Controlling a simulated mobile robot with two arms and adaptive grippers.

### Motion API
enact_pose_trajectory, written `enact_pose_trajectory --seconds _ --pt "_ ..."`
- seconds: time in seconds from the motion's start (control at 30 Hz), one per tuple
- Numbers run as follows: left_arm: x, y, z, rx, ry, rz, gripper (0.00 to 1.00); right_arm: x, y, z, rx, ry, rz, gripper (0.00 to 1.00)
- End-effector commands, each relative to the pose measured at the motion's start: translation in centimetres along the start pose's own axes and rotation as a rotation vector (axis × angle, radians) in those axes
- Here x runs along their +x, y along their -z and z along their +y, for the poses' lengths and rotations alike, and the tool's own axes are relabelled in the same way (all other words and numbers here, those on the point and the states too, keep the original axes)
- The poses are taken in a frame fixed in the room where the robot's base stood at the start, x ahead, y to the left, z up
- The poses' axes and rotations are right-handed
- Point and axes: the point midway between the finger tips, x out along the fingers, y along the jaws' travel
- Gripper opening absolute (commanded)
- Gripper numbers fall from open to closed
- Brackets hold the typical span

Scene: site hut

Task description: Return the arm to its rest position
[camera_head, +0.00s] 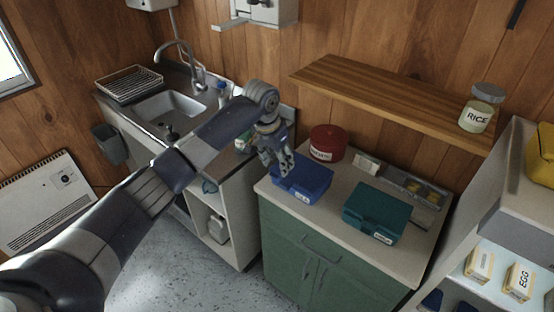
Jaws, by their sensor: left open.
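My left arm reaches in from the lower left across the sink unit. My left gripper (275,163) hangs with its fingers down at the left edge of the blue box (305,178) on the green cabinet. Its fingers are apart, with nothing seen between them. They overlap the box's left side in the picture, and I cannot tell whether they touch it. My right gripper is not in view.
The counter (330,199) also carries a teal box (376,212), a red tin (327,143) and a grey tray. A wooden shelf (390,95) with a rice jar (480,112) is above. The sink (170,106) lies behind my arm. The floor (185,265) below is clear.

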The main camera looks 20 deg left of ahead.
Motion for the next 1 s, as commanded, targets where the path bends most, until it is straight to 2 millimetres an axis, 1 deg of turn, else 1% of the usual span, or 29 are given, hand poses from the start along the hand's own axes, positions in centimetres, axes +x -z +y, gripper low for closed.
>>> enact_pose_trajectory --seconds 0.13,0.5,0.57,0.6,0.67,0.77,0.8,0.87,0.9,0.97,1.0 --pt "-0.4 -0.1 0.0 -0.001 0.000 -0.002 0.47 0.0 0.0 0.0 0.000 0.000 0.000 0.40" --pt "-0.4 -0.1 0.0 -0.001 0.000 -0.002 0.47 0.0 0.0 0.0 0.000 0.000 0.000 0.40" --pt "0.1 -0.2 0.0 -0.003 -0.002 -0.002 0.47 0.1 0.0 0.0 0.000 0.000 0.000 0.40" --pt "0.9 -0.4 0.1 -0.008 -0.004 -0.002 0.47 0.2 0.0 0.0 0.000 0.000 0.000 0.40" --pt "2.8 -1.0 0.1 -0.020 -0.010 -0.001 0.47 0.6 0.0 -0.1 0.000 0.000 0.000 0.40" --pt "8.3 -2.8 0.3 -0.056 -0.019 0.006 0.47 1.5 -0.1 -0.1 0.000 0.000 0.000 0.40" --pt "11.1 -4.0 0.3 -0.074 -0.022 0.009 0.47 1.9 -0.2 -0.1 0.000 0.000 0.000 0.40" --pt "15.3 -5.9 0.5 -0.102 -0.023 0.015 0.47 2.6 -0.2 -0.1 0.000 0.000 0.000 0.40" --pt "18.0 -7.4 0.6 -0.119 -0.022 0.017 0.47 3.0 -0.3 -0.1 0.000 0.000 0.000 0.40" --pt "21.9 -9.8 0.8 -0.142 -0.016 0.021 0.47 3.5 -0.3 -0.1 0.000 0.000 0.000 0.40" --pt "24.4 -11.6 1.0 -0.155 -0.011 0.021 0.47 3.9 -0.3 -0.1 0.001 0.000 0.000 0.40"
